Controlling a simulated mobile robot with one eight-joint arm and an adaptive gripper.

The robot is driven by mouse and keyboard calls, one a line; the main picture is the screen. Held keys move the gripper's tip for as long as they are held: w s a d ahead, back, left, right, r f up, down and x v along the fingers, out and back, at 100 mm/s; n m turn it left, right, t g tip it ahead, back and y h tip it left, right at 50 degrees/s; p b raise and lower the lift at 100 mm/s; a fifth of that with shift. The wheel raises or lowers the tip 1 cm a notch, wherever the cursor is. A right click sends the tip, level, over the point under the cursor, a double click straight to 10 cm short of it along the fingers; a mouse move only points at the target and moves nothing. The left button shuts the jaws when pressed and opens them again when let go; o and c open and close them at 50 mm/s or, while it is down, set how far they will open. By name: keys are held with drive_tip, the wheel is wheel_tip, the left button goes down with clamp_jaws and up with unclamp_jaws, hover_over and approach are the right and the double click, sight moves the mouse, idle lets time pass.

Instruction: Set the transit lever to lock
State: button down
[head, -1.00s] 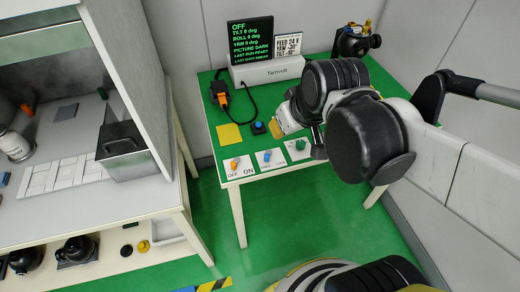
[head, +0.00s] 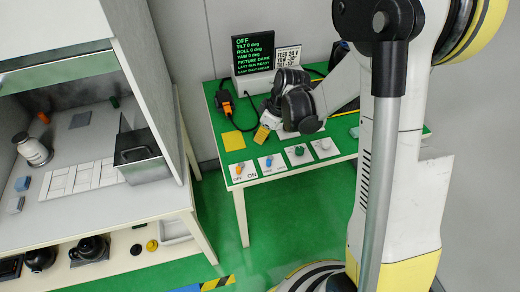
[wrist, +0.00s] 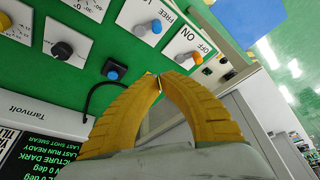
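The transit lever is a small lever with a blue tip (head: 268,162) on a white plate at the green table's front edge. It also shows at the top of the wrist view (wrist: 150,28), its blue tip toward the printed FREE; the other end of its plate is cut off. My gripper (head: 262,135) hangs over the table behind the lever plates, apart from them. In the wrist view (wrist: 160,78) its yellow fingers meet at their tips with nothing between them.
An orange-tipped OFF/ON lever (head: 240,169) sits left of the transit lever. A green knob (head: 299,151) and another knob plate (head: 324,147) are to its right. A blue button (wrist: 113,71) is near my fingertips. A black screen (head: 252,55) and yellow pad (head: 233,140) stand farther back.

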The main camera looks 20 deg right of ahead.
drive_tip(key=shift+f, duration=0.2)
drive_tip(key=b+x, duration=0.4)
drive_tip(key=x, duration=0.6)
drive_tip(key=shift+f, duration=0.15)
drive_tip(key=shift+s+d+r+b, duration=0.2)
drive_tip(key=shift+s+d+b, duration=0.15)
drive_tip(key=shift+s+d, duration=0.95)
drive_tip(key=shift+d, duration=0.15)
drive_tip(key=shift+d, duration=0.15)
